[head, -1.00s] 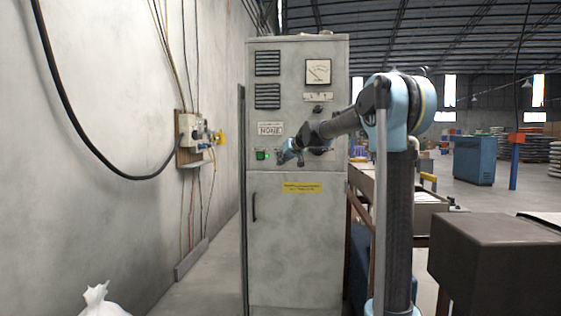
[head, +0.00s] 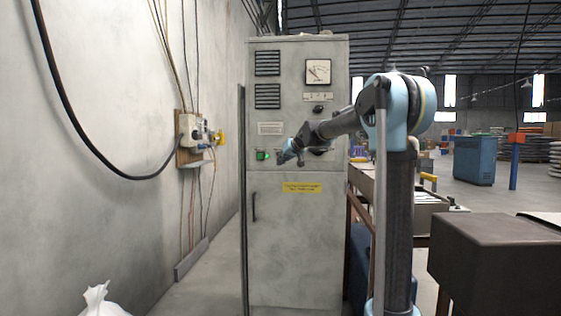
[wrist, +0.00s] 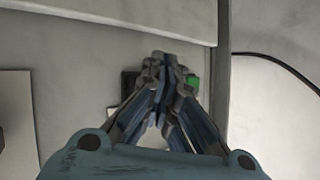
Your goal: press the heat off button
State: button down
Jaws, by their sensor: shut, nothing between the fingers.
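The grey control cabinet (head: 297,235) stands ahead, with a green button (head: 262,155) on its front. My gripper (head: 281,158) is shut and empty, in front of the panel just right of the green button. In the wrist view the shut fingertips (wrist: 165,60) lie between the green button (wrist: 193,82) and a dark square part (wrist: 128,84). That part is mostly hidden behind the fingers. I cannot make out which control is the heat off button, or whether the fingertips touch the panel.
A gauge (head: 318,71), vents and a small label (head: 270,128) are higher on the cabinet. A yellow sign (head: 302,187) sits below. A wall box with cables (head: 190,130) is at the left. A dark box (head: 495,255) stands at the right.

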jog(key=shift+w+r, duration=0.1)
jog(key=shift+w, duration=0.7)
dwell(0.8)
jog(key=shift+s, duration=0.9)
jog(key=shift+s, duration=0.1)
jog(key=s, duration=0.4)
jog(key=shift+s+a, duration=0.1)
jog(key=shift+s, duration=0.3)
dwell(0.6)
